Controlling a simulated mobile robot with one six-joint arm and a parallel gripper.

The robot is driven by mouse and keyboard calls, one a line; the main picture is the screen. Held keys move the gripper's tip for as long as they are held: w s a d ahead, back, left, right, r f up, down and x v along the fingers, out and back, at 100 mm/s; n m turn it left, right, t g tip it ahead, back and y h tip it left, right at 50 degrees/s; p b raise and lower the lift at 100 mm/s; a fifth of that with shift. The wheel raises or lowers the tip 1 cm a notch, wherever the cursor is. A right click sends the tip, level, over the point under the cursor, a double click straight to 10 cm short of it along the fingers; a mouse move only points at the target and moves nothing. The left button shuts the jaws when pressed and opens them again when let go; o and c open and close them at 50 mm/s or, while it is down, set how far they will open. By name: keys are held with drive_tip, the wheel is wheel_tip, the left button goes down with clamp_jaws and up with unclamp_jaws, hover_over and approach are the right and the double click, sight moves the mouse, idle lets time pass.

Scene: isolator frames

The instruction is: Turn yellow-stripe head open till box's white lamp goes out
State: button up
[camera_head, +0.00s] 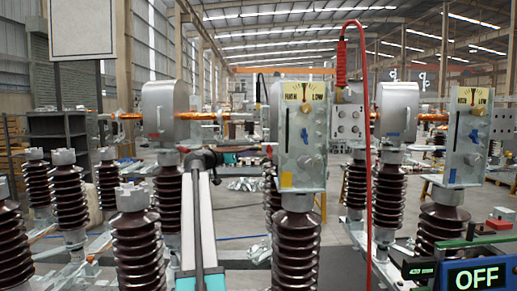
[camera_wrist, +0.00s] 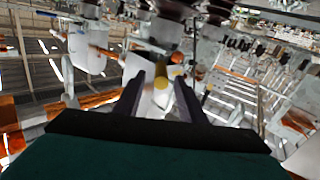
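The yellow-stripe head (camera_head: 318,150) is a grey box on a brown insulator. My teal-and-black gripper (camera_head: 262,152) appears just left of this head, at about handle height. In the wrist view my gripper's two dark fingers (camera_wrist: 161,85) stand apart, with a yellow round part (camera_wrist: 161,82) showing beyond the gap. No contact can be made out. A dark box (camera_head: 478,276) at the lower right displays OFF. I cannot make out its white lamp.
A similar head with a blue stripe (camera_head: 467,138) stands at right. A red cable (camera_head: 369,110) loops down between the heads. Brown ribbed insulators (camera_head: 138,255) crowd the left and front. A red-and-white item (camera_head: 503,218) lies near the OFF box. Open floor shows behind.

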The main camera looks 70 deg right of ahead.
drive_tip(key=p+x, duration=0.2)
drive_tip(key=x, duration=0.5)
drive_tip(key=shift+d+r, duration=0.1)
drive_tip(key=shift+d, duration=0.05)
drive_tip(key=shift+p+x, duration=0.4)
drive_tip(key=shift+x, duration=0.4)
drive_tip(key=shift+c, duration=0.3)
clamp_jaws()
